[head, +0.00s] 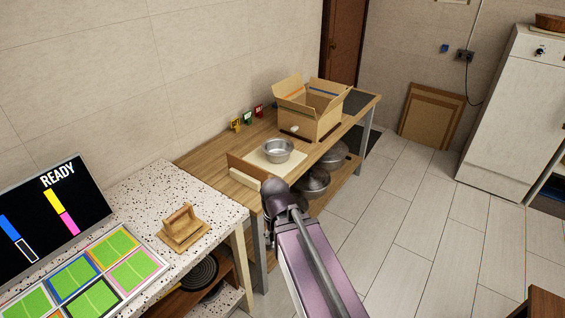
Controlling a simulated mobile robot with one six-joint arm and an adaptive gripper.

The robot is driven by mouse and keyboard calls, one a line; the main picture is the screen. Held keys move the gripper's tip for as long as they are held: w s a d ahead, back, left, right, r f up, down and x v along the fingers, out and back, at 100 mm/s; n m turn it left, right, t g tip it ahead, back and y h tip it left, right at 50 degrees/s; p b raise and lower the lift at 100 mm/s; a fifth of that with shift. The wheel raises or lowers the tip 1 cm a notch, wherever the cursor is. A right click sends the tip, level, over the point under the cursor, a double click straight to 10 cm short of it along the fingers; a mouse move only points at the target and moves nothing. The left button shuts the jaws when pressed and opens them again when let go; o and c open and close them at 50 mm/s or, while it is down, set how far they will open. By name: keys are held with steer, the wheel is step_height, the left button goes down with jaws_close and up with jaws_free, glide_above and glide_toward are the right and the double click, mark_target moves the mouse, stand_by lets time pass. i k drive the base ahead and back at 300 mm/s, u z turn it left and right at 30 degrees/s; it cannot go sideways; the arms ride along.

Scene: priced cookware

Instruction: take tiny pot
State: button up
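A small silver metal pot (277,151) stands upright on a pale board (256,158) on the wooden table. Larger metal pots, one at the front (315,184) and one behind it (334,156), sit on the shelf under that table. I cannot tell which of these counts as the tiny pot. My arm reaches up from the bottom of the picture, and its dark joint shows just in front of the table's near end. I cannot make out my gripper's fingers. The silver pot on the board stands free, with nothing touching it from above.
An open cardboard box (310,115) stands behind the pot. Small coloured price tags (247,117) line the wall side.

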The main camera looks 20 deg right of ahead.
mark_target(277, 149)
steer(key=k, duration=0.65)
steer(key=z, duration=0.55)
steer(key=i, duration=2.05)
steer(key=u, duration=0.55)
